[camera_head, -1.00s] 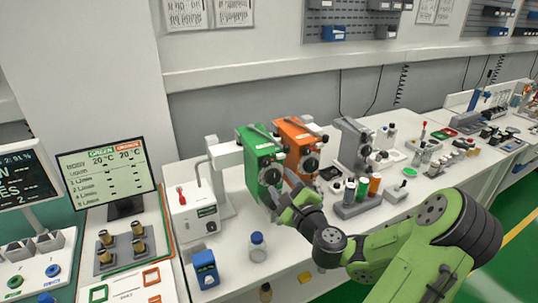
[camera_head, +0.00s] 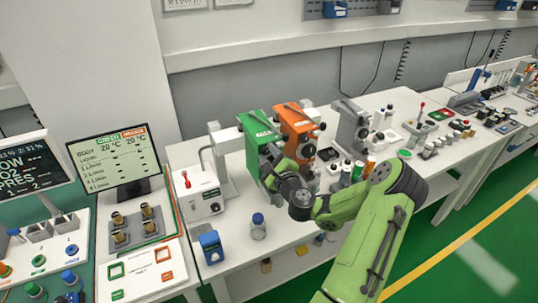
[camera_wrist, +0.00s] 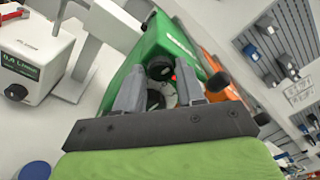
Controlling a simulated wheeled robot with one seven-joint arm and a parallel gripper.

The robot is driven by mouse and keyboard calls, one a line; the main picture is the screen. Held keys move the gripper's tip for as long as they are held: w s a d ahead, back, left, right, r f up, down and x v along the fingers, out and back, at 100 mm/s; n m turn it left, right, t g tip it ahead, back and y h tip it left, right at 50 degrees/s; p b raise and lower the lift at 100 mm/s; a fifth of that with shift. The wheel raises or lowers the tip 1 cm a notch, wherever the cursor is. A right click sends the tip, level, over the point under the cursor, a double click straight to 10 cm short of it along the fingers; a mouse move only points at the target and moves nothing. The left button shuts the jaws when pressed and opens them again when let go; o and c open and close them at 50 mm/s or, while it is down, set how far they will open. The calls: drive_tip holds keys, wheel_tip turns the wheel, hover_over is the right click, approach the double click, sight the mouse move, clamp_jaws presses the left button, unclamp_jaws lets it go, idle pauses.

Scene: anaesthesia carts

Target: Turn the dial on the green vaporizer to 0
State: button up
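The green vaporizer (camera_head: 257,140) stands upright on the white bench, beside the orange vaporizer (camera_head: 294,128). In the wrist view the green vaporizer (camera_wrist: 148,47) shows its front, with a black round knob (camera_wrist: 160,68) and a second black knob (camera_wrist: 155,99) nearer to me. My gripper (camera_wrist: 160,86) is open, its two grey fingers on either side of the nearer knob. I cannot tell whether they touch it. In the head view my gripper (camera_head: 270,163) is at the green vaporizer's front and hides its dial. The dial's scale is not readable.
A white device with a red lever (camera_head: 201,196) stands left of the green vaporizer. A blue-capped bottle (camera_head: 258,228) and a blue box (camera_head: 211,247) are near the bench's front edge. The grey vaporizer (camera_head: 350,128) and several small bottles are to the right.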

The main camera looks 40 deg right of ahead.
clamp_jaws()
drive_tip(key=shift+f+n+b, duration=0.2)
drive_tip(key=shift+n+b, duration=0.7)
drive_tip(key=shift+b, duration=0.35)
drive_tip(key=shift+r+n+b, duration=0.15)
drive_tip(key=shift+n+b, duration=0.2)
drive_tip(key=shift+n, duration=0.05)
drive_tip(key=shift+o, duration=2)
unclamp_jaws()
